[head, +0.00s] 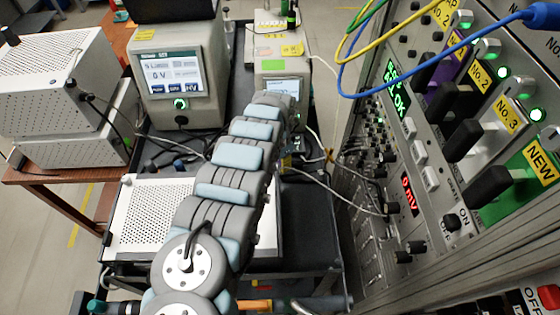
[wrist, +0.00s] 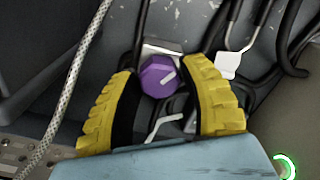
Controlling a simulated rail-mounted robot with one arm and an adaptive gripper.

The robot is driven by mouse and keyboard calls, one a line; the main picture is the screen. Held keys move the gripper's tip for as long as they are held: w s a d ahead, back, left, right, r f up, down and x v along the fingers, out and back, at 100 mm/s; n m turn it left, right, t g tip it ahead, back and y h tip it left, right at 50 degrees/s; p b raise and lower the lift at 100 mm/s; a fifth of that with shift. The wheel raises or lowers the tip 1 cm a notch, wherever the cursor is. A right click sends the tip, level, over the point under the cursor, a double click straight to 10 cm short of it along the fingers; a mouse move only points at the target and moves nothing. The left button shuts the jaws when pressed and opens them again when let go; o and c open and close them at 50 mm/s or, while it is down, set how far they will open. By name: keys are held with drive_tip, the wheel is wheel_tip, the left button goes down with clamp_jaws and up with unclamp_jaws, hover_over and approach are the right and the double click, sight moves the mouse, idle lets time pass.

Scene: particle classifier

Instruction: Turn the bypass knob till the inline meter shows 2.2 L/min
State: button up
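A purple knob (wrist: 160,76) with a light pointer line shows in the wrist view, just ahead of and between the fingers of my gripper (wrist: 162,98). The yellow ribbed fingers with dark inner pads stand apart on either side of it, with gaps visible. I take it for the bypass knob; no label shows. My arm reaches away to the back of the cart in the head view, and it hides the gripper and the knob there. A grey instrument (head: 283,68) with a small screen stands behind the arm's end. I cannot make out a flow reading in L/min.
A tall panel rack (head: 425,160) with switches and numbered modules stands close on the right. A box with a screen reading 0 V (head: 178,80) stands at the back left. A braided hose (wrist: 75,80) and dark cables (wrist: 285,60) run near the fingers.

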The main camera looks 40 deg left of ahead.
drive_tip(key=c, duration=0.6)
drive_tip(key=shift+m+p, duration=0.3)
drive_tip(key=shift+m, duration=0.3)
drive_tip(key=o, duration=1.2)
drive_tip(key=shift+r, duration=0.1)
